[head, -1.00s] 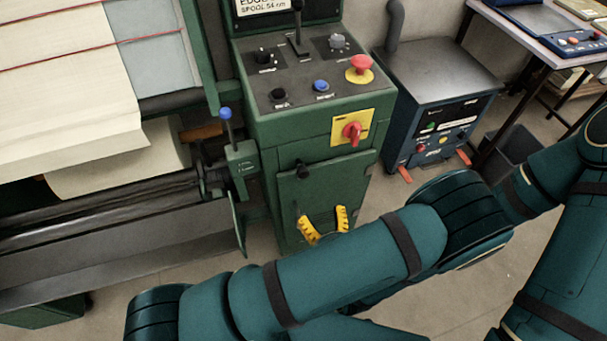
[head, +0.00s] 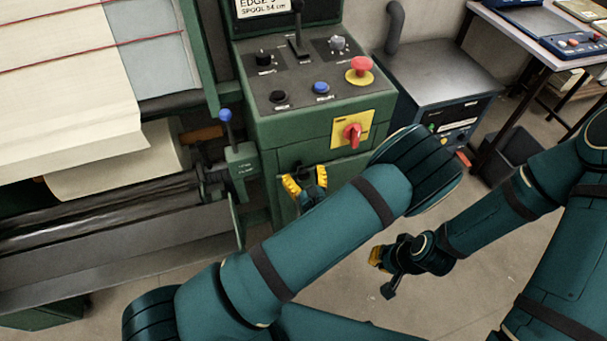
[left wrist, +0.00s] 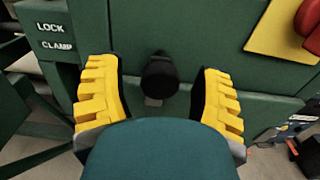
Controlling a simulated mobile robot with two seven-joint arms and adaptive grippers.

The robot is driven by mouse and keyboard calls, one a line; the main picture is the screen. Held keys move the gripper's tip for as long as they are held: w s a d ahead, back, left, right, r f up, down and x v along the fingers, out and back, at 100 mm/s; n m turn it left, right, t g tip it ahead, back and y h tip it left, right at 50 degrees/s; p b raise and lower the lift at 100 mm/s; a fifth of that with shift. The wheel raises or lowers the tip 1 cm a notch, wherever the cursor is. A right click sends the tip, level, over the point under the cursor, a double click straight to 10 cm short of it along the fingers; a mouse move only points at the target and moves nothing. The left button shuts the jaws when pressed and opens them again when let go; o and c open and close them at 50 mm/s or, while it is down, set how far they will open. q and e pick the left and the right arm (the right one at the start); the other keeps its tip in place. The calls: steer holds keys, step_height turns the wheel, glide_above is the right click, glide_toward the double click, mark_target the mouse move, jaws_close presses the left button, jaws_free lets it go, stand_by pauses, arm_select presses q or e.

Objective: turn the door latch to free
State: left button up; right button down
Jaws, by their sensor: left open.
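The door latch (left wrist: 160,75) is a black knob with a small pale plate under it, on the green cabinet door (left wrist: 200,25). In the left wrist view it sits between the two yellow finger pads of my left gripper (left wrist: 160,98), with a gap on each side. The left gripper is open and empty. In the head view the left gripper (head: 306,184) is in front of the door, and the latch is mostly hidden there. My right gripper (head: 381,273) is away from the door, above the floor, with its fingers apart and nothing visible between them.
Above the door are a yellow plate with a red rotary switch (head: 352,133) and a panel with a red button (head: 361,66). A blue-handled clamp (head: 226,128) stands to the left. A dark cabinet (head: 440,75) stands to the right. The floor in front is clear.

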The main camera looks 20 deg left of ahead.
arm_select(q)
jaws_close()
stand_by(0.3)
steer(key=m+p, duration=0.2)
steer(key=m, duration=0.1)
steer(key=shift+r+m+p, duration=0.1)
steer(key=shift+m+p, duration=0.25)
steer(key=shift+m, duration=0.05)
steer(key=m+p, duration=0.2)
steer(key=m, duration=0.3)
steer(key=shift+p, duration=0.35)
steer(key=m+p, duration=0.1)
steer(key=m, duration=0.4)
steer(key=shift+m+p, duration=0.7)
steer(key=shift+m, duration=1.3)
